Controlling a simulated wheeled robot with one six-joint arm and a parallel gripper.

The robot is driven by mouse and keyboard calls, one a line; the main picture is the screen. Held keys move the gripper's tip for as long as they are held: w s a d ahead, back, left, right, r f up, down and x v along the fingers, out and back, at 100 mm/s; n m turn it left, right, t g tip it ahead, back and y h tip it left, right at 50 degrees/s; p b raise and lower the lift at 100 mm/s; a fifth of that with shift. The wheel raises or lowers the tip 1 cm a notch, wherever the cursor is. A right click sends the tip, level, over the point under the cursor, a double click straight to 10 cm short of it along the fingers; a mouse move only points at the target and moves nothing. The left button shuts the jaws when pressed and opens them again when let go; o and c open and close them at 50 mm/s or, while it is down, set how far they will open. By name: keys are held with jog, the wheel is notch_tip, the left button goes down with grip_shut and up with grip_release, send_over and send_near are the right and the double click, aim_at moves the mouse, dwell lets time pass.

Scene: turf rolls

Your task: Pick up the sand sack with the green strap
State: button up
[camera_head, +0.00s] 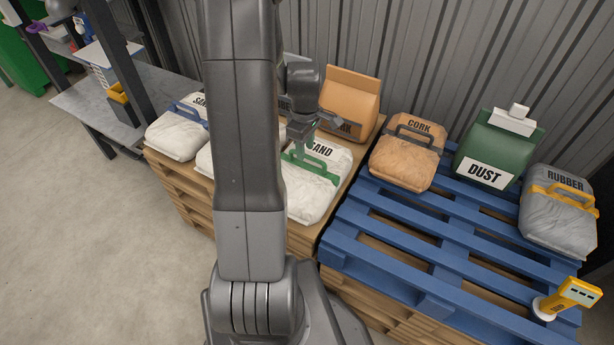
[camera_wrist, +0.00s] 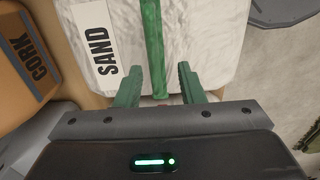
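The white sand sack with the green strap (camera_head: 314,198) lies on a wooden pallet, partly hidden behind my arm in the head view. Its green strap (camera_head: 318,163) forms a handle on top. In the wrist view the sack (camera_wrist: 205,35) fills the upper middle, with a "SAND" label, and the strap (camera_wrist: 152,40) runs down towards the space between my fingers. My gripper (camera_wrist: 158,78) is open, one green finger on each side of the strap's line, with gaps showing. Whether it touches the sack is unclear.
Another sand sack with a blue strap (camera_head: 178,135) lies to the left. A cork bag (camera_head: 352,98) stands behind. On the blue pallet (camera_head: 400,245) are a cork sack (camera_head: 405,160), a green dust bag (camera_head: 487,150), a rubber sack (camera_head: 556,220) and a yellow device (camera_head: 577,293).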

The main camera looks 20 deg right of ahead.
aim_at(308, 156)
jog(key=f, duration=0.3)
jog(key=f+b, duration=0.1)
jog(key=f, duration=0.1)
jog(key=shift+w+d+f, duration=0.1)
jog(key=shift+d, duration=0.3)
jog(key=shift+c, duration=0.4)
grip_shut()
dwell(0.5)
jog(key=shift+w, duration=0.15)
